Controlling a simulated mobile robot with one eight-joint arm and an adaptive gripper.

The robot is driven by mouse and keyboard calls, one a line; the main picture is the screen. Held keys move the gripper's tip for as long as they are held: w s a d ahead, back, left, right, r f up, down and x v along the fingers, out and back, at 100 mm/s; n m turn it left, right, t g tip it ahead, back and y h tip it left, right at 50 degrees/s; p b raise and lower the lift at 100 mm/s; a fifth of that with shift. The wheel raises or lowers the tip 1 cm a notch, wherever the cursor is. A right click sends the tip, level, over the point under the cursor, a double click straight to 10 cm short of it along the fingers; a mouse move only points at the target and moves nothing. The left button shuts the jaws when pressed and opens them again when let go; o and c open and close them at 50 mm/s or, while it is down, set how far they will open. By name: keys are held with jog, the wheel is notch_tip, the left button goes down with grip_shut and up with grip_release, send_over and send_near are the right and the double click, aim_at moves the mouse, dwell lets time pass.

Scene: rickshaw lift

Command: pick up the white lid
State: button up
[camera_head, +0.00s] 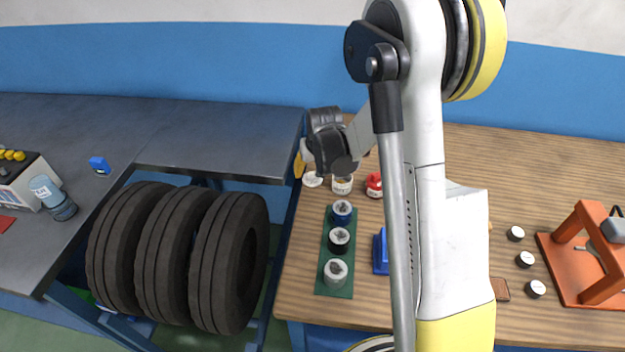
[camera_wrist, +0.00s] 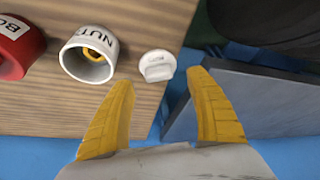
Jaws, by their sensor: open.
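The white lid (camera_wrist: 157,66) is a small round cap with a raised grip bar. It lies on the wooden table near its edge, just right of the white "NUTS" jar. In the head view the lid (camera_head: 312,179) shows beside the jar, just below my gripper. My gripper (camera_wrist: 165,92) has two yellow fingers spread wide, with nothing between them. In the wrist view the lid appears beyond the fingertips, between their lines. In the head view my gripper (camera_head: 300,163) is partly hidden by its dark wrist housing.
The open white jar (camera_wrist: 90,55) holds something yellow; a red jar (camera_wrist: 18,48) stands left of it. A green tray (camera_head: 322,280) with several canisters lies nearer. Tires (camera_head: 180,255) and a grey bench (camera_head: 220,140) are left, across a gap.

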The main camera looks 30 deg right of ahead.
aim_at(313, 172)
jog(key=b+x, duration=0.1)
jog(key=x, duration=0.2)
jog(key=shift+w+d+f, duration=0.1)
jog(key=shift+w+f, duration=0.1)
jog(key=shift+f, duration=0.15)
jog(key=shift+r, duration=0.1)
jog(key=c, duration=1.1)
jog(key=shift+o, duration=0.2)
jog(key=shift+r, duration=0.1)
